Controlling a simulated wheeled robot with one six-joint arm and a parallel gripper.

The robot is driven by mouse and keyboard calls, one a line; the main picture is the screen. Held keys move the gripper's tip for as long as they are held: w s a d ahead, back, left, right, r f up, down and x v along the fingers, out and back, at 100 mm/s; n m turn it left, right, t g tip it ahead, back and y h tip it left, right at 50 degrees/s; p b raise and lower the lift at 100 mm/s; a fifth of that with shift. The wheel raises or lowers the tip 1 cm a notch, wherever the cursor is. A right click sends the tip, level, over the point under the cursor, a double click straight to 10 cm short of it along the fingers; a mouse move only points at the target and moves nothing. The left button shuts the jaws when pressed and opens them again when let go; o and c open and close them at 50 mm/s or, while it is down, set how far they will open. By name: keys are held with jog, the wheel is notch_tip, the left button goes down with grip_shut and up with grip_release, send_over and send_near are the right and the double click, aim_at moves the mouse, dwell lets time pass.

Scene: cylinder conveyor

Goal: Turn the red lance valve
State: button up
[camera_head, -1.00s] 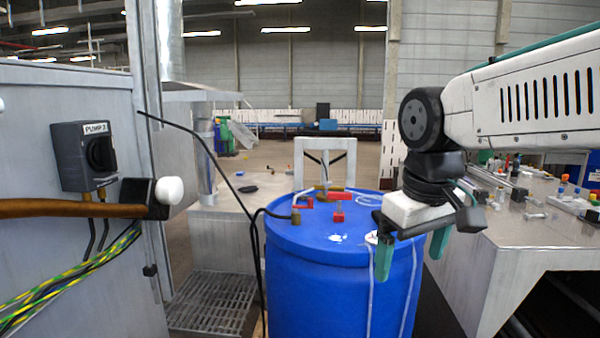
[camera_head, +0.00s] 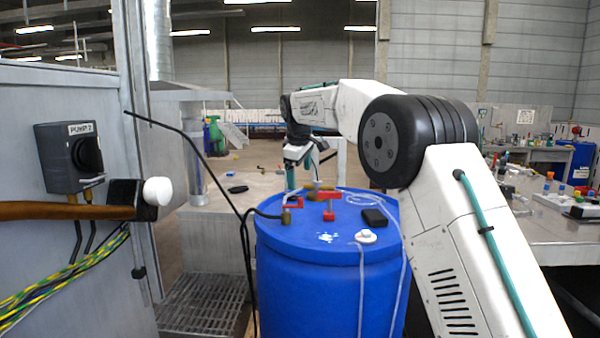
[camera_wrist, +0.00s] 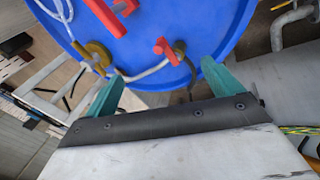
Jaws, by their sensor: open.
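A blue drum (camera_head: 330,285) stands in front of me with red handles on its lid. One red handle (camera_head: 293,203) lies at the lid's left, beside a brass fitting with a black hose. A red T-shaped handle (camera_head: 328,211) stands near the lid's middle. I cannot tell by label which is the lance valve. My gripper (camera_head: 303,170) is open and empty at the drum's far side, fingers pointing down. In the wrist view, the gripper (camera_wrist: 162,72) has an angled red handle (camera_wrist: 165,48) just beyond its fingertips, apparently untouched. The T-shaped handle (camera_wrist: 115,15) is farther off.
A black block (camera_head: 374,217) and a white cap (camera_head: 366,237) sit on the lid's right. Thin pale hoses and a black hose (camera_head: 245,240) run by the drum. A pump cabinet (camera_head: 60,230) stands left; a cluttered table (camera_head: 560,235) stands right.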

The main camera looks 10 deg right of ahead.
aim_at(301, 198)
jog(key=shift+x, duration=5.5)
jog(key=shift+r, duration=0.1)
jog(key=c, duration=1.8)
jog(key=shift+w+d, duration=0.1)
jog(key=o, duration=0.5)
jog(key=shift+c, duration=0.2)
